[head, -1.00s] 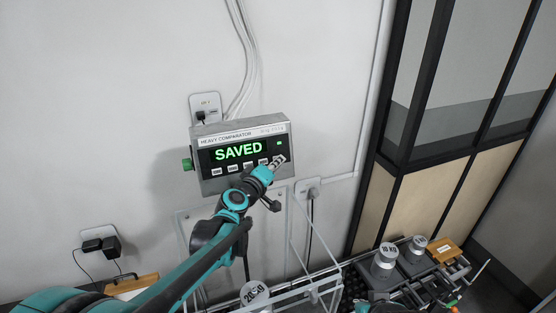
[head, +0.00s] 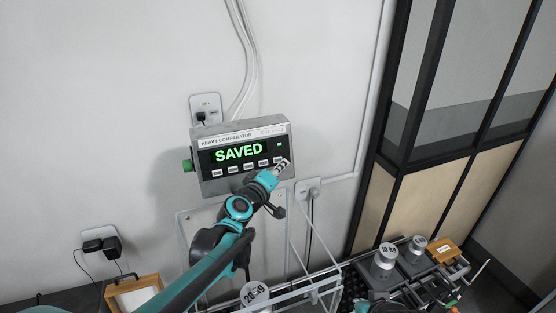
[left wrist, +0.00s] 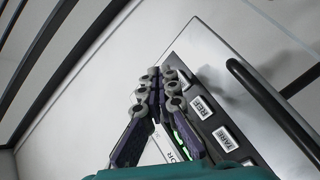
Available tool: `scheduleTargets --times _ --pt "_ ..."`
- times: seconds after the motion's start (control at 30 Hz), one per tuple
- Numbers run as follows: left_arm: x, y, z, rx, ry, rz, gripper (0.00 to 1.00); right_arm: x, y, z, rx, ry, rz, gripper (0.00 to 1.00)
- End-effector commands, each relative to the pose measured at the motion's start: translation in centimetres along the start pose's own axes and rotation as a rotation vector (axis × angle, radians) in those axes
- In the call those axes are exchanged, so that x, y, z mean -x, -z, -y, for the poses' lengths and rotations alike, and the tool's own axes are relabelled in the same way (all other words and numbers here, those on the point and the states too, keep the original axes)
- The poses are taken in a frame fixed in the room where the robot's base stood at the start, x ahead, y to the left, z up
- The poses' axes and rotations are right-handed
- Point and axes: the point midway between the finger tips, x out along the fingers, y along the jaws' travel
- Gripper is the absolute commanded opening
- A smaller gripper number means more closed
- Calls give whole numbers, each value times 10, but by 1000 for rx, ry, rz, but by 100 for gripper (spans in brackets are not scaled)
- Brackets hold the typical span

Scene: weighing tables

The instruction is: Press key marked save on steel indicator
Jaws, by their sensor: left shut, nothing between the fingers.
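The steel indicator (head: 240,130), labelled HEAVY COMPARATOR, hangs on the wall at the centre of the head view. Its green display (head: 238,152) reads SAVED. A row of several pale keys runs below the display; their labels are too small to read there. My left gripper (head: 284,165) is shut and empty in front of the right end of this row. In the left wrist view its closed fingers (left wrist: 170,82) lie beside the keys marked REF (left wrist: 202,107) and TARE (left wrist: 228,134). The fingers hide part of the panel, and I cannot see a save marking.
A clear-sided frame (head: 285,225) stands below the indicator, with a steel weight (head: 255,293) in it. Two more weights (head: 386,255) (head: 418,245) and an orange box (head: 444,249) are at lower right. Teal parts at the bottom right edge may be my right arm.

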Motion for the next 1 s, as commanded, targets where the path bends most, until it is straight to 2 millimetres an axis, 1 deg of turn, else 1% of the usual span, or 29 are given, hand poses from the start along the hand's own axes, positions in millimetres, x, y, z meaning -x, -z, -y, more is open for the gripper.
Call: scheduleTargets --times 0.03,0.2,0.4,1.0 --pt "4 -3 -4 0 -1 2 0 2 2 0 0 0 0 0" --pt "16 -11 -13 1 -1 2 0 6 4 0 0 0 0 0" --pt "25 -18 -19 1 -1 1 0 8 6 0 0 0 0 0" --pt "25 -18 -18 1 0 1 0 8 6 0 0 0 0 0"
